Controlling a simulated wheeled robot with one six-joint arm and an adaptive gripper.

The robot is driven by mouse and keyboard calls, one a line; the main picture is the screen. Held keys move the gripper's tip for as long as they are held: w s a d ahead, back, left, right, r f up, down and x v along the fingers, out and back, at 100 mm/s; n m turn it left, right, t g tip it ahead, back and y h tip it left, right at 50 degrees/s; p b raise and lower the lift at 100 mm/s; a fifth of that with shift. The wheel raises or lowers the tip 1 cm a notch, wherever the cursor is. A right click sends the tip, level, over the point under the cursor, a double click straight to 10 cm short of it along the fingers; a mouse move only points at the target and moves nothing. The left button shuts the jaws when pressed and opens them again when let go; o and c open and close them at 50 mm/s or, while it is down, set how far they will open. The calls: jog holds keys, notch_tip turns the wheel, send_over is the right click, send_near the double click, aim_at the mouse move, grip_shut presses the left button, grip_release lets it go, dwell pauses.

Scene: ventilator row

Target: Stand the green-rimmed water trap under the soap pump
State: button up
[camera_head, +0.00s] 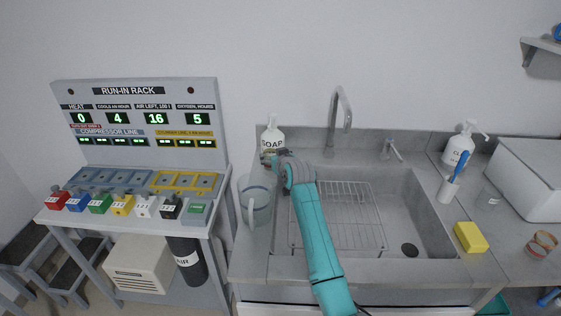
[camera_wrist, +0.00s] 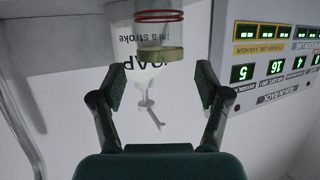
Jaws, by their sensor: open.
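The white soap pump bottle (camera_head: 272,138) stands at the back of the counter, left of the sink. My gripper (camera_head: 270,157) is close in front of it. In the wrist view, which is upside down, my gripper (camera_wrist: 160,86) is open, its fingers apart with nothing held. Beyond the fingertips is a small clear container (camera_wrist: 160,30) with red rings and a tan disc, in front of the soap bottle (camera_wrist: 125,45). I see no clear green rim on any container, so I cannot tell which is the named trap.
A clear jug (camera_head: 256,202) stands left of the sink, close to my arm. The sink holds a wire rack (camera_head: 350,215). On the right are a yellow sponge (camera_head: 470,237), a brush cup (camera_head: 448,190), a clear glass (camera_head: 489,199) and a ringed container (camera_head: 542,244). The run-in rack (camera_head: 140,125) is left.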

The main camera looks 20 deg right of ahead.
jog(key=v, duration=0.7)
jog(key=shift+s, duration=0.2)
jog(key=shift+r, duration=0.1)
